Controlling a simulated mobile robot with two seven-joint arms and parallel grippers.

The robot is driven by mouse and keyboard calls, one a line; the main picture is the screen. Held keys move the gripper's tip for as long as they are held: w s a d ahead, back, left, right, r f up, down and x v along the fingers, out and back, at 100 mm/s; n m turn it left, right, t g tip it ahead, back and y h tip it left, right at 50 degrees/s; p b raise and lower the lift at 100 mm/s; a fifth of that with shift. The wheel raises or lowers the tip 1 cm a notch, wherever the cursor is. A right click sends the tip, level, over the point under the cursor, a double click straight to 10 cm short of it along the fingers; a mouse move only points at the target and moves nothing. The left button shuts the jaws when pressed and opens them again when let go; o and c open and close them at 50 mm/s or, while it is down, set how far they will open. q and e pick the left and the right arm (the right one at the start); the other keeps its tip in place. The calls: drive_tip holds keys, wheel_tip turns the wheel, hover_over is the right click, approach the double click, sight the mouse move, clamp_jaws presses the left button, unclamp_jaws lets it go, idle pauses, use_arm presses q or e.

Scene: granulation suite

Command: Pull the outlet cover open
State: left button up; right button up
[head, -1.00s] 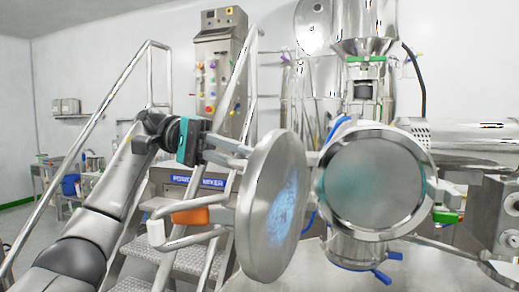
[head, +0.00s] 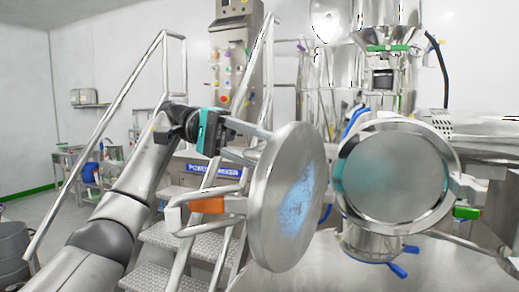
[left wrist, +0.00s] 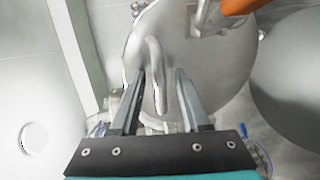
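The outlet cover (head: 288,200) is a round steel disc. In the head view it stands swung out to the left of the round outlet (head: 395,178), its inner face showing a blue-tinted patch. A bent bar with an orange part (head: 207,205) juts from its outer side. My left gripper (head: 262,146) is behind the cover's left side, its fingertips partly hidden by the disc. In the left wrist view the fingers (left wrist: 160,75) are apart, with a curved metal bar (left wrist: 154,60) between them on the cover's outer side (left wrist: 215,75). My right gripper is not in view.
Metal steps with handrails (head: 155,260) stand behind my left arm. A control cabinet (head: 233,75) is behind them. Open floor shows at the far left.

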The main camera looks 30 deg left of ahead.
use_arm(q)
drive_tip(key=shift+a, duration=0.1)
drive_tip(key=p+v, duration=0.5)
drive_tip(key=v, duration=0.2)
drive_tip(key=shift+p, duration=0.4)
drive_tip(key=shift+a, duration=0.15)
idle(0.8)
